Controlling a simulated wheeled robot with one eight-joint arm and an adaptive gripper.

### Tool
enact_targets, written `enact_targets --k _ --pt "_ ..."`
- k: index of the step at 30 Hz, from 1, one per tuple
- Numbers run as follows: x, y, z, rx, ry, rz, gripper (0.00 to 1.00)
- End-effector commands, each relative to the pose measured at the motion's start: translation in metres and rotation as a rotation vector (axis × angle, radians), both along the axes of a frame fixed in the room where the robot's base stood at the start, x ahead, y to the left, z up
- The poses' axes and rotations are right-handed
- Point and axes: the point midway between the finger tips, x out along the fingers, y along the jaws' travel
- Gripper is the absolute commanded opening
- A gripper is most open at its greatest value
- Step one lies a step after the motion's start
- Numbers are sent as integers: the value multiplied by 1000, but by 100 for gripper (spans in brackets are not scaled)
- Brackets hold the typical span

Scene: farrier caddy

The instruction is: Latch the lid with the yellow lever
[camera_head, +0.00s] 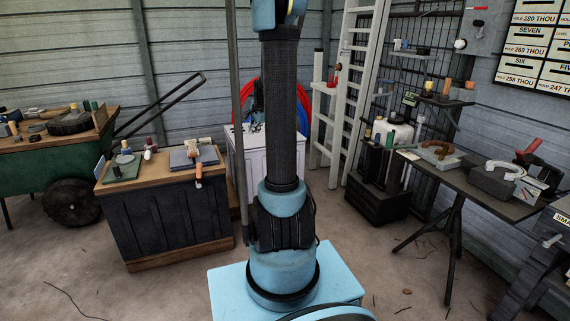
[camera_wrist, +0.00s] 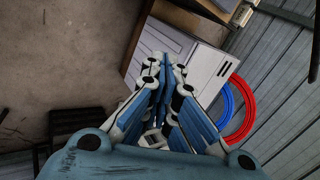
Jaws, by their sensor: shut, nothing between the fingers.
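My gripper (camera_wrist: 165,66) is shut and empty in the wrist view, its blue-padded fingers together. Its fingertips show over a white cabinet (camera_wrist: 207,72) with a dark slot; I cannot tell the distance between them. In the head view the white cabinet (camera_head: 238,162) stands at the back, partly hidden behind my arm. I cannot make out a yellow lever or its lid in either view.
A dark workbench with a wooden top (camera_head: 130,187) stands left, by a green cart (camera_head: 38,165). A dark table (camera_head: 470,185) with tools stands right. A white ladder (camera_head: 352,95) leans behind. Red hose (camera_wrist: 240,125) hangs near the cabinet. Open floor lies between the benches.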

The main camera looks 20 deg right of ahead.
Motion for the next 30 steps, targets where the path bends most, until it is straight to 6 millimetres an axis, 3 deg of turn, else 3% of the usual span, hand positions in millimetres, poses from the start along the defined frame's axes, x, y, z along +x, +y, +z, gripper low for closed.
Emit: enact_targets --k 3,15,23,30 --pt "38 -18 -13 63 -25 -96 0" --pt "143 -82 -75 290 -113 -407 0" --pt "198 -128 -130 450 -172 -601 0" --pt "236 -172 -189 608 -228 -772 0"
